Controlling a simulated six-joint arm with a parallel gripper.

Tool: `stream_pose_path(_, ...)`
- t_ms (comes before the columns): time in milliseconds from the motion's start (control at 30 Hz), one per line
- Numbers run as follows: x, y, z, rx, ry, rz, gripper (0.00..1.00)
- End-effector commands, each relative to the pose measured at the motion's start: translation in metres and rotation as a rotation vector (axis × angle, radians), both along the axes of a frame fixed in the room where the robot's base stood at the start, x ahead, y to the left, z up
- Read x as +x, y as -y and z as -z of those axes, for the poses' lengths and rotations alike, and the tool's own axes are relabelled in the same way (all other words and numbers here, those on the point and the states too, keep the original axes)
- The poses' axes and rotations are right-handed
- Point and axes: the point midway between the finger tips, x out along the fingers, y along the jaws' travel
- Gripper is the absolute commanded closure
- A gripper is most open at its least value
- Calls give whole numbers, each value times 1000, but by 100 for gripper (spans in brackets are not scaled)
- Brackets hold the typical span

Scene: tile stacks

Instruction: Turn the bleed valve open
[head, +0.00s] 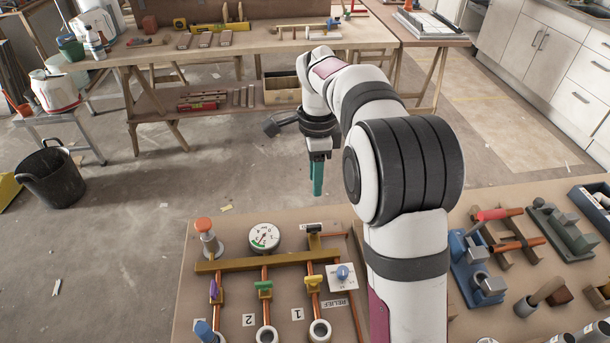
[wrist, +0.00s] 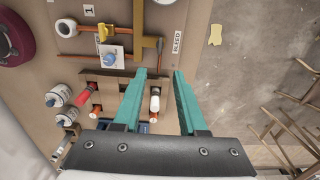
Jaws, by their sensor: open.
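The bleed valve (head: 314,241) is a small brass fitting with a dark handle at the far end of the manifold's right-hand pipe. Its handle lies near the white BLEED label (wrist: 177,42) in the wrist view. Whether its handle lies along or across the pipe is too small to tell. My gripper (head: 317,192) has teal fingers pointing down, above and beyond the board's far edge in the head view. In the wrist view its fingers (wrist: 159,73) are apart, with nothing held, and the valve (wrist: 158,46) shows just past the fingertips.
A brass manifold bar (head: 225,264), a gauge (head: 264,237), a yellow-handled valve (head: 314,284), a green-handled valve (head: 264,289) and the blue relief knob (head: 343,272) stand close by. A red-handled tool (head: 494,214) lies to the right. Bare floor lies beyond the board.

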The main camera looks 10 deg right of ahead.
Motion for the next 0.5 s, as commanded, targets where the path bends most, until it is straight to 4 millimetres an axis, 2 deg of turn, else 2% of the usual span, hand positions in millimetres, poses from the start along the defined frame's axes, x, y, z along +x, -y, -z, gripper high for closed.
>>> stream_pose_path(67,0,0,12,0,-3,2,59)
stream_pose_path(400,-1,0,110,2,-4,0,59)
stream_pose_path(500,-1,0,131,2,-3,0,59)
